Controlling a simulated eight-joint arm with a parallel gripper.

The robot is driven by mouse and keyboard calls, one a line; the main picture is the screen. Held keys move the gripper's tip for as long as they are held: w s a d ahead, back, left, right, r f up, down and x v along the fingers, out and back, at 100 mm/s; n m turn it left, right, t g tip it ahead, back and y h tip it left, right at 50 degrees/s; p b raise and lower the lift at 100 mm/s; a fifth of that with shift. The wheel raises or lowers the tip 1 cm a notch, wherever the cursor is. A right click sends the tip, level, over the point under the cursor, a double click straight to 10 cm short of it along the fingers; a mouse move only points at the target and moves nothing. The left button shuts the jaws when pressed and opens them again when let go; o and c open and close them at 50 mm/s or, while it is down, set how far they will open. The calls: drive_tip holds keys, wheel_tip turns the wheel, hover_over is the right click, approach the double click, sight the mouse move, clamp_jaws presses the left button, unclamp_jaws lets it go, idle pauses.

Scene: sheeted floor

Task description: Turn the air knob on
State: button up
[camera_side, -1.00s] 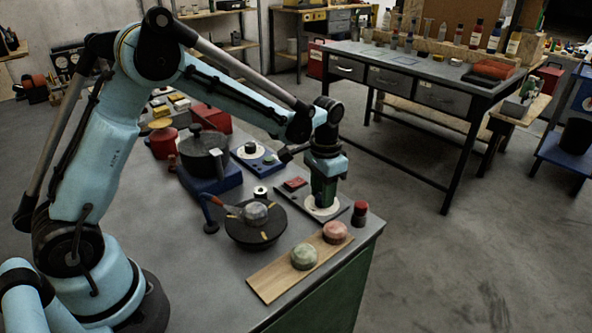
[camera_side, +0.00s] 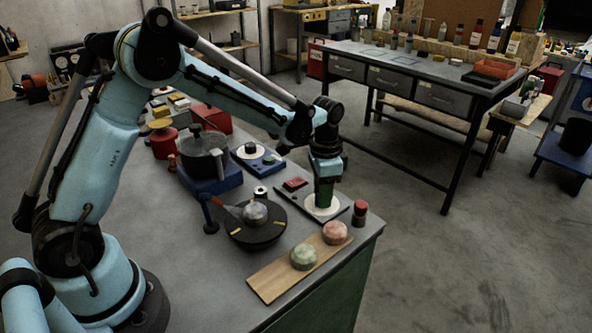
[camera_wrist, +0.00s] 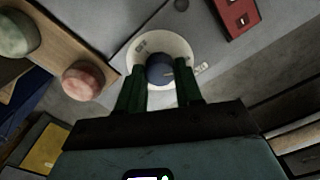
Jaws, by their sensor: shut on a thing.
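A dark blue knob (camera_wrist: 158,69) sits on a round white dial (camera_wrist: 176,44) with small markings, on a grey panel (camera_wrist: 123,58). My gripper (camera_wrist: 160,90) is shut on this knob, one green finger on each side of it. In the side view my gripper (camera_side: 324,198) points straight down over the white dial (camera_side: 312,210) on the panel near the bench's far right corner. The fingers hide the knob there.
A red-topped cylinder (camera_side: 360,212) stands to the right. A wooden board (camera_side: 270,278) holds a green and a pink round piece. A black turntable (camera_side: 245,239) and a pot (camera_side: 203,153) are at the left.

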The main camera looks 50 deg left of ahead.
drive_tip(key=o, duration=1)
drive_tip(key=shift+o, duration=0.2)
wheel_tip(320, 180, up, 12)
drive_tip(key=s+a+n+t, duration=0.1)
drive_tip(key=s+n+t, duration=0.5)
drive_tip(key=s, duration=1)
drive_tip(key=shift+s+a+t, duration=0.25)
drive_tip(key=shift+s+t, duration=0.05)
drive_tip(key=shift+t, duration=0.3)
